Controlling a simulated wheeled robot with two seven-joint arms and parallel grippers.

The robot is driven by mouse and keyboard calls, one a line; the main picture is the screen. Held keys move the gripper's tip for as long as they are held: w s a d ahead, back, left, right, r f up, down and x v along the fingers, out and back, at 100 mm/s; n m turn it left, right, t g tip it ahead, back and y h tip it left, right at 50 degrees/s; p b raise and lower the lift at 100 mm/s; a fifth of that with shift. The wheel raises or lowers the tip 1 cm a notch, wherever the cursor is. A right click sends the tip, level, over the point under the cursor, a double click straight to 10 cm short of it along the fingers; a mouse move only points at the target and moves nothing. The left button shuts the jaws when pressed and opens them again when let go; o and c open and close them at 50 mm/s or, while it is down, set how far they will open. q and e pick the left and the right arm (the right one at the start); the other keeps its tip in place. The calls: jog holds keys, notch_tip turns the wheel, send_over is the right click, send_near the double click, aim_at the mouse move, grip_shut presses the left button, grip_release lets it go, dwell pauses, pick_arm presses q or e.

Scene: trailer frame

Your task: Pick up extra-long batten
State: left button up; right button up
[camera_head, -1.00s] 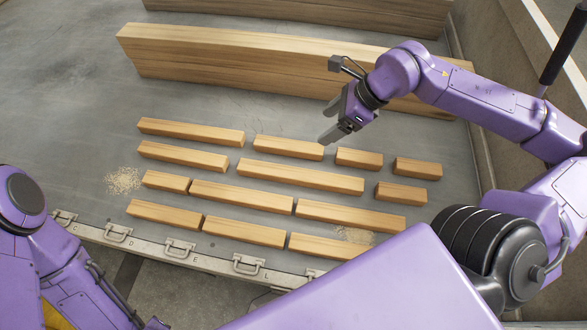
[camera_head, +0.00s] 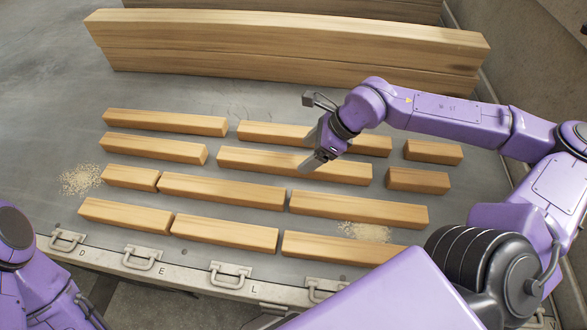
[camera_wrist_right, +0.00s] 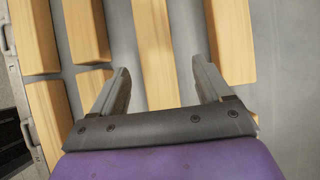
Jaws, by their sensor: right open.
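Several pale wooden battens lie in rows on a grey trailer bed. The longest-looking one (camera_head: 270,162) is in the second row from the back, right of a shorter batten. My right gripper (camera_head: 308,152) is open over the right half of this batten. In the right wrist view, the open jaws (camera_wrist_right: 160,75) have a batten (camera_wrist_right: 153,45) running between their fingers. No finger visibly touches it, and the height gap is hard to judge. My left arm shows at the left edge, but its gripper is out of view.
Other battens lie close in front and behind, such as one in the third row (camera_head: 222,191) and one in the back row (camera_head: 165,122). Large stacked beams (camera_head: 280,45) stand behind. Sawdust (camera_head: 82,180) lies at the left. A latched metal edge (camera_head: 190,272) runs along the front.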

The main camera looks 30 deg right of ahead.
aim_at(295, 161)
jog(key=x, duration=0.3)
jog(key=b+x, duration=0.1)
jog(key=x, duration=0.2)
jog(key=shift+w+a+r, duration=0.1)
jog(key=shift+a+r, duration=0.1)
jog(key=shift+a, duration=0.2)
jog(key=c, duration=1.3)
